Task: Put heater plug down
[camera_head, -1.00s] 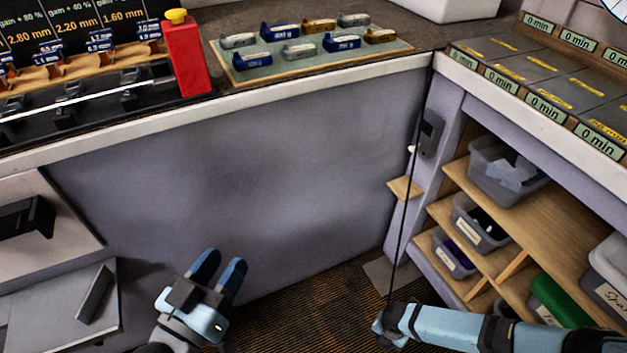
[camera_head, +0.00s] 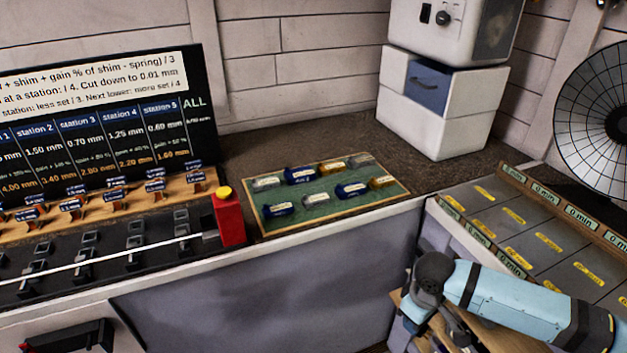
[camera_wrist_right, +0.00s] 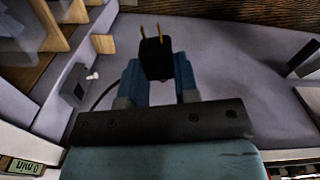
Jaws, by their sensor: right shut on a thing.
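The heater plug (camera_wrist_right: 157,58) is black with two brass prongs and a dark cord. In the right wrist view my right gripper (camera_wrist_right: 157,78) is shut on its body, with the prongs pointing away from the palm. In the head view the right gripper (camera_head: 413,312) is at the lower right, in front of the bench corner, and my own arm hides the plug there. My left gripper is out of view.
In the right wrist view a dark wall box (camera_wrist_right: 75,85) and a small wooden ledge (camera_wrist_right: 103,44) are left of the plug. Above are a tray of labelled clips (camera_head: 330,205), a red post (camera_head: 229,220) and a round wire-guarded dish (camera_head: 610,120).

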